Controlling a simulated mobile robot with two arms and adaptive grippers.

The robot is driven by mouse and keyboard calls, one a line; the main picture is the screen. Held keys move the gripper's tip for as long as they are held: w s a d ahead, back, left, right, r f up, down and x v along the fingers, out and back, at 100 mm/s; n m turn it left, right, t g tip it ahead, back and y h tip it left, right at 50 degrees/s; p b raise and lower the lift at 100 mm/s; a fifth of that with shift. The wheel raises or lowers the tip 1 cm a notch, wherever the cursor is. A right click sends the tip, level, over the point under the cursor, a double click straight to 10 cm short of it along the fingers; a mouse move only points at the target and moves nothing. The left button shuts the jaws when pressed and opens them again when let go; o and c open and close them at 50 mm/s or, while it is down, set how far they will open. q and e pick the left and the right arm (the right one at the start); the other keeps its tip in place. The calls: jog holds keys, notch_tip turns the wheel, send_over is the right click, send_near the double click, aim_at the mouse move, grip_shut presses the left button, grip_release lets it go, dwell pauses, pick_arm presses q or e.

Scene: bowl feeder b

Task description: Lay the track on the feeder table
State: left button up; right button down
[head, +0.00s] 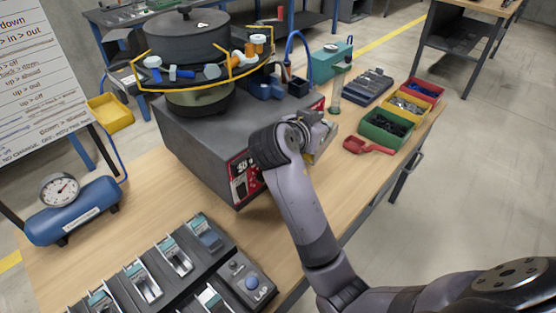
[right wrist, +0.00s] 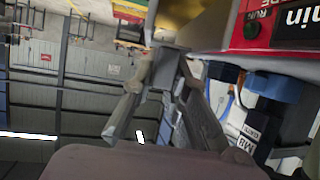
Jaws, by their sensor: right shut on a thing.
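The feeder's grey base (head: 195,140) stands on the wooden table (head: 140,190). The dark bowl (head: 188,40) with its yellow-edged ring sits on it. My right gripper (head: 324,128) is at the base's right front corner, beside the red control panel (head: 243,180). In the right wrist view its fingers (right wrist: 168,58) close together on a small grey piece, mostly hidden between them. I cannot tell for sure whether this piece is the track. A blurred yellow surface (right wrist: 188,10) lies just beyond the fingertips, and the red panel (right wrist: 285,25) shows close on the right. My left gripper is out of view.
Green (head: 386,128), yellow (head: 408,105) and red (head: 424,89) bins line the right edge near a red scoop (head: 366,146). A blue air tank with a gauge (head: 75,210) stands left. Black fixtures (head: 175,258) fill the front. Bare wood lies between.

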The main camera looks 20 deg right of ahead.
jog(key=shift+s+d+f+m+g+h+b, duration=0.15)
jog(key=shift+d+f+m+g+h+b, duration=0.1)
jog(key=shift+d+f+m+g, duration=0.25)
jog(key=shift+s+d+f+m+g+h+b, duration=0.15)
jog(key=shift+d+f+m+g+h+b, duration=0.15)
jog(key=shift+d+m+g, duration=0.2)
notch_tip(320, 180, down, 20)
jog(key=shift+s+d+p, duration=0.1)
jog(key=shift+s+p, duration=0.05)
jog(key=shift+p, duration=0.4)
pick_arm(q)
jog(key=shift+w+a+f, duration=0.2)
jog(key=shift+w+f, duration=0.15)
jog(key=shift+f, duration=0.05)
pick_arm(e)
jog(key=shift+f, duration=0.1)
jog(key=c, duration=1.6)
grip_release()
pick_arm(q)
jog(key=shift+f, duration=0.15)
pick_arm(e)
jog(key=shift+o, duration=0.2)
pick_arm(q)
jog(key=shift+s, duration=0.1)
